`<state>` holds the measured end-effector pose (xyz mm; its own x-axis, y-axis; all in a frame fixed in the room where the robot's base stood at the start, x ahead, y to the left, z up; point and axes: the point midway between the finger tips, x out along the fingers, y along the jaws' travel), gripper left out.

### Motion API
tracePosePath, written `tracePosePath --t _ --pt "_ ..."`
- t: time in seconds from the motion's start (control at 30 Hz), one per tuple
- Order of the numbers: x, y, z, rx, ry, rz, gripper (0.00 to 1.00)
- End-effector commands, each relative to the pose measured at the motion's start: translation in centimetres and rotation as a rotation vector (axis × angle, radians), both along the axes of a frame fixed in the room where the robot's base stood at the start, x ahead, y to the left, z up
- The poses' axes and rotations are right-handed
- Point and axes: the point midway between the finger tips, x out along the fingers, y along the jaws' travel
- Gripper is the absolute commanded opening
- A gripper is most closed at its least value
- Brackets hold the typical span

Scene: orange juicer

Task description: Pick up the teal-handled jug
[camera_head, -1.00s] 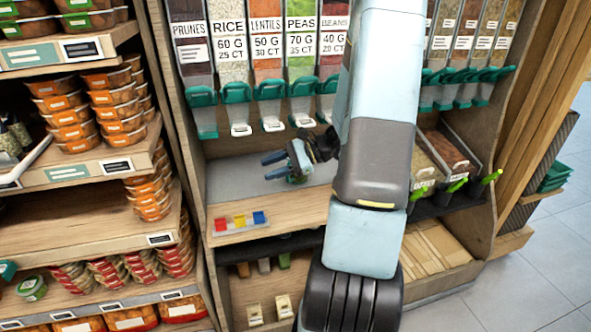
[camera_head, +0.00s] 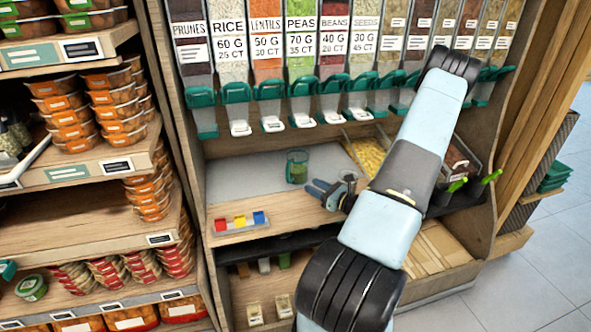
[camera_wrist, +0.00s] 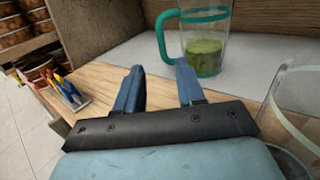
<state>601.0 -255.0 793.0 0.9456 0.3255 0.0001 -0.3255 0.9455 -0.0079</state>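The teal-handled jug (camera_head: 297,168) stands upright on the grey counter panel under the dispensers, with green contents inside. In the wrist view the jug (camera_wrist: 206,52) is clear-walled with a teal rim, and its teal handle faces left. My gripper (camera_head: 317,190) is at the front right of the jug, apart from it. In the wrist view my gripper (camera_wrist: 159,68) has its two blue fingers spread with nothing between them. The jug and its handle lie beyond the fingertips, nearer the right finger.
A clear container (camera_wrist: 290,105) stands close at my gripper's right, cut off by the frame. A small tray of coloured pieces (camera_head: 240,222) lies left on the wooden ledge (camera_head: 290,208). Dispenser spouts (camera_head: 270,92) hang above the counter. Bare counter lies left of the jug.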

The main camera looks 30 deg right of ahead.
Motion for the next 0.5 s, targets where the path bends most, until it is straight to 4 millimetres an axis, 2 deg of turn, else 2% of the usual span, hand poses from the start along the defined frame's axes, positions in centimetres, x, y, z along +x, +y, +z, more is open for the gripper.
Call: tracePosePath --t 0.3,0.5 --pt "5.0 1.9 0.0 0.000 -0.001 0.004 0.39" --pt "7.1 2.5 0.0 -0.001 0.000 0.003 0.39"
